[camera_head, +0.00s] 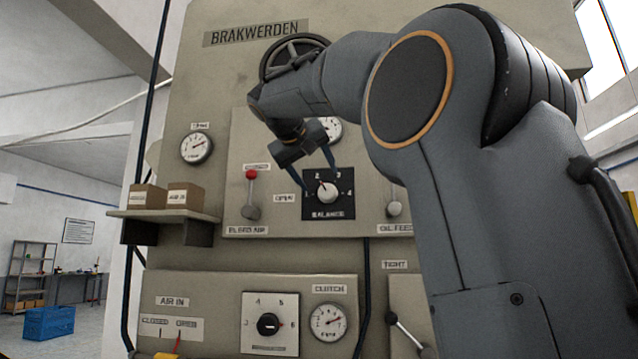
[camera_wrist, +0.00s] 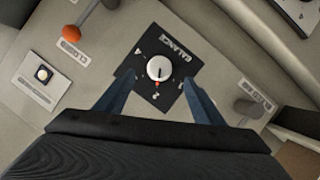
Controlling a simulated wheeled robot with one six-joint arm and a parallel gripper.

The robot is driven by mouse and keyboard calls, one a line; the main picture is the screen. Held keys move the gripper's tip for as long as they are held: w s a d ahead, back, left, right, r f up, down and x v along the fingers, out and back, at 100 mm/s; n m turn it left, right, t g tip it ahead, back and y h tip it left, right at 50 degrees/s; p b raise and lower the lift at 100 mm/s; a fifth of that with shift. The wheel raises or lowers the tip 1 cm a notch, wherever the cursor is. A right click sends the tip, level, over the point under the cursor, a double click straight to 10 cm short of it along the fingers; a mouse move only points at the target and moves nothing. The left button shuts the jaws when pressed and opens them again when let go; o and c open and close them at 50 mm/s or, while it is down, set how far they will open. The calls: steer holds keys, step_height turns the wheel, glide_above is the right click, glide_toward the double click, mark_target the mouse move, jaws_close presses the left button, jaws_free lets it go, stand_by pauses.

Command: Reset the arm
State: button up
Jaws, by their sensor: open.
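My gripper (camera_head: 313,180) is open in front of the upper panel of the grey machine (camera_head: 228,93). Its two blue fingers stand apart on either side of the white balance knob (camera_head: 327,192), which sits on a black numbered plate (camera_head: 343,211). In the wrist view the fingers (camera_wrist: 160,98) flank the knob (camera_wrist: 159,68) with gaps on both sides, and nothing is held. I cannot tell the exact depth between fingertips and plate. My arm covers the right part of the machine.
A red-tipped lever (camera_head: 251,190) stands left of the knob and a white-knobbed lever (camera_head: 394,208) right of it. A shelf (camera_head: 160,214) with small boxes juts out at left. Below are a black dial (camera_head: 268,324) and a clutch gauge (camera_head: 328,322). A blue crate (camera_head: 49,323) is on the far floor.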

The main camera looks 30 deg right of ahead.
stand_by(0.5)
steer(key=s+a+f+n+g+y, duration=0.1)
steer(key=a+f+n+g+y, duration=0.2)
steer(key=f, duration=1.7)
steer(key=a+f+n+g+y, duration=0.1)
steer(key=a+f+y, duration=0.3)
steer(key=f, duration=1.7)
steer(key=s+a+f+g+y, duration=0.1)
steer(key=s+a+f+g, duration=0.1)
steer(key=s+f, duration=1.1)
steer(key=s+a+f+m+g+y, duration=0.1)
steer(key=s+a+f, duration=0.4)
steer(key=s+f, duration=0.9)
step_height(320, 180, down, 2)
steer(key=shift+a+f+g+y, duration=0.1)
steer(key=shift+a+g+y, duration=0.2)
steer(key=shift+g+y, duration=0.45)
